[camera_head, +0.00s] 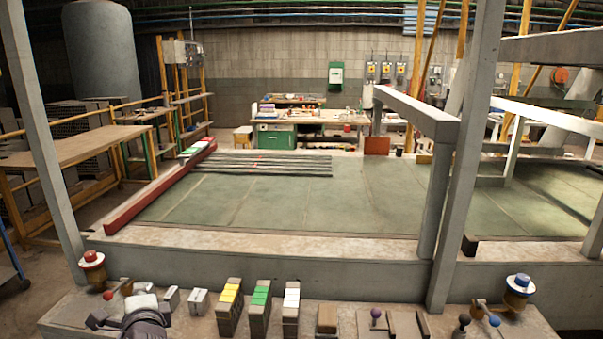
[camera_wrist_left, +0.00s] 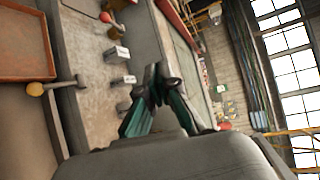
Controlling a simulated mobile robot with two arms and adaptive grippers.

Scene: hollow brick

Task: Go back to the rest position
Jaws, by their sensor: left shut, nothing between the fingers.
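My left gripper (camera_head: 143,317) shows at the bottom left in the head view, low over the front console. In the left wrist view its two fingers (camera_wrist_left: 157,88) are drawn together, with nothing between them. Small pale blocks (camera_wrist_left: 119,54) lie on the grey console beyond the fingers. My right gripper is not in view.
The console (camera_head: 75,305) carries yellow-topped (camera_head: 230,300), green-topped (camera_head: 260,300) and white-topped (camera_head: 291,300) blocks. Grey posts (camera_head: 467,150) rise before the green-floored bed (camera_head: 300,205).

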